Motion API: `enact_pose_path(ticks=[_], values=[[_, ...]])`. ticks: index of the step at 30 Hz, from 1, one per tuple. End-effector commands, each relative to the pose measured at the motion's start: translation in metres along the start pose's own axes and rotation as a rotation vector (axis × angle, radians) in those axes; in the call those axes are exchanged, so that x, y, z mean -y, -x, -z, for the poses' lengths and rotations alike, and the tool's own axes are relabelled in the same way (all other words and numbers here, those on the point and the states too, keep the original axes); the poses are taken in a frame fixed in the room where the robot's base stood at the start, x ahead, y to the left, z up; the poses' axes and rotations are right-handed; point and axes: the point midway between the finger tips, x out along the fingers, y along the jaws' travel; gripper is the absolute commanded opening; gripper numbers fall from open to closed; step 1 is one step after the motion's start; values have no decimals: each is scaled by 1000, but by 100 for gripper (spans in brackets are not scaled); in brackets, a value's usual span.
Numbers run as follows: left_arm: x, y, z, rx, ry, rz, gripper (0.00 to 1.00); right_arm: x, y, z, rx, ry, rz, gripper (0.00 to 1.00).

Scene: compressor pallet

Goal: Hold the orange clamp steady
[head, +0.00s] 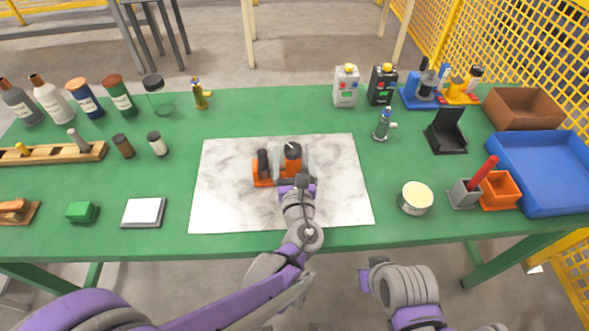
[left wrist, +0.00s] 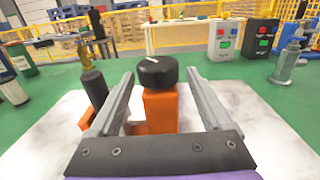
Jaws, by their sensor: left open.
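The orange clamp (head: 262,174) stands on a white marbled mat (head: 225,190) in the middle of the green table. It has a black handle on its left and an upright orange post with a round black knob. My left gripper (head: 292,166) is open, with one finger on each side of the post. In the left wrist view the clamp (left wrist: 161,108) rises between the grey fingers, with gaps visible on both sides. The black handle is outside the left finger. The clamp's base is partly hidden by the gripper. My right arm (head: 405,285) shows below the table's front edge; its fingers cannot be made out.
A round tin (head: 416,198) and a grey holder with a red stick (head: 466,193) stand right of the mat. A blue tray (head: 545,170) is at the far right. A white pad (head: 143,212) and green block (head: 82,212) lie left. Most of the mat is clear.

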Motion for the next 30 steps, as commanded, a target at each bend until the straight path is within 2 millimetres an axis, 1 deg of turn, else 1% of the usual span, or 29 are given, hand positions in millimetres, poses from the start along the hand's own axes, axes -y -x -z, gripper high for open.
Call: enact_pose_path(ticks=[1, 6, 10, 17, 20, 21, 26, 30], values=[[0, -8, 0, 0, -1, -1, 82, 0, -1, 0, 0, 0, 0, 0], [0, -24, 0, 0, -1, 0, 82, 0, -1, -1, 0, 0, 0, 0], [0, -29, 0, 0, 0, 1, 82, 0, -1, -1, 0, 0, 0, 0], [0, -29, 0, 0, 1, 0, 82, 0, -1, -1, 1, 0, 0, 0], [0, -29, 0, 0, 1, 0, 66, 0, -1, -1, 0, 0, 0, 0], [0, -29, 0, 0, 1, 0, 59, 0, -1, -1, 0, 0, 0, 0], [0, -29, 0, 0, 1, 0, 30, 0, -1, -1, 0, 0, 0, 0], [0, -29, 0, 0, 1, 0, 5, 0, -1, -1, 1, 0, 0, 0]])
